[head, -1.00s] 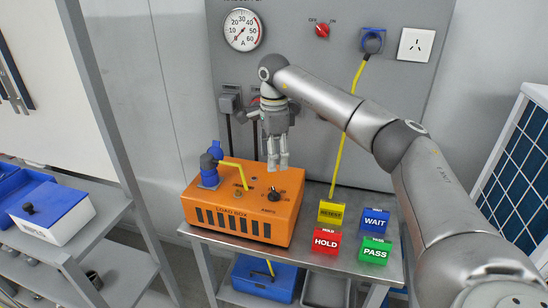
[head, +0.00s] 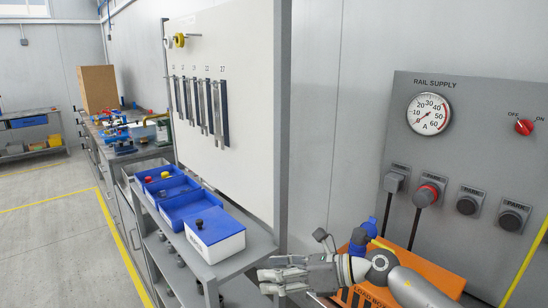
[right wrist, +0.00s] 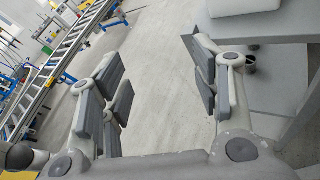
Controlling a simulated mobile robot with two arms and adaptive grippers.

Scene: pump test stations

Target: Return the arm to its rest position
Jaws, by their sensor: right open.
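My right arm reaches in from the lower right in the head view. Its gripper (head: 268,280) points left, is open and holds nothing. It is in front of the orange load box (head: 437,280) and beside the grey shelf with blue bins. In the right wrist view the two fingers of this gripper (right wrist: 158,75) stand well apart, with only grey floor between them. My left gripper is in neither current view.
The grey panel with the rail supply gauge (head: 429,114) and red switch (head: 524,127) stands at right. Blue bins (head: 190,208) and a white-and-blue box (head: 214,236) sit on the shelf. Floor at far left is clear.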

